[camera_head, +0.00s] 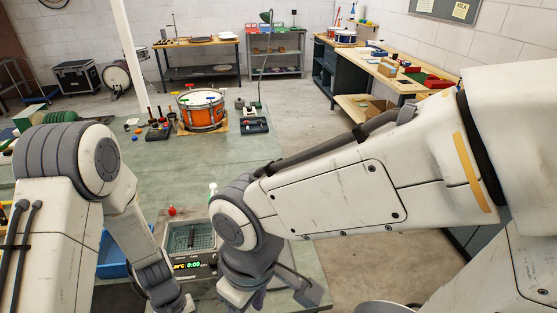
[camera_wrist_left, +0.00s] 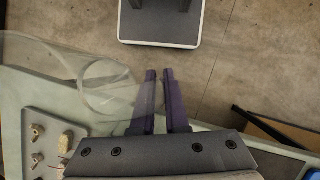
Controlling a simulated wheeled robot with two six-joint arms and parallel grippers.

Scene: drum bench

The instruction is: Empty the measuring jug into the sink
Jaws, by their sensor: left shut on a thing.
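The measuring jug (camera_wrist_left: 75,85) is clear, see-through plastic and fills the left of the left wrist view. Its walls are faint and I cannot make out any contents or level. My left gripper (camera_wrist_left: 165,100) has two purple fingers close together at the jug's right side, where it is shut on the jug. The jug is beyond the bench edge or over it; I cannot tell which. In the head view the left fingers and jug do not show. My right gripper (camera_head: 262,297) is low in the head view, partly cut off. I cannot make out a sink.
A tank with a digital display (camera_head: 190,238) stands on the green bench (camera_head: 150,180), beside a blue bin (camera_head: 110,258). An orange drum (camera_head: 202,112) stands farther back among tools. Concrete floor is beyond the bench.

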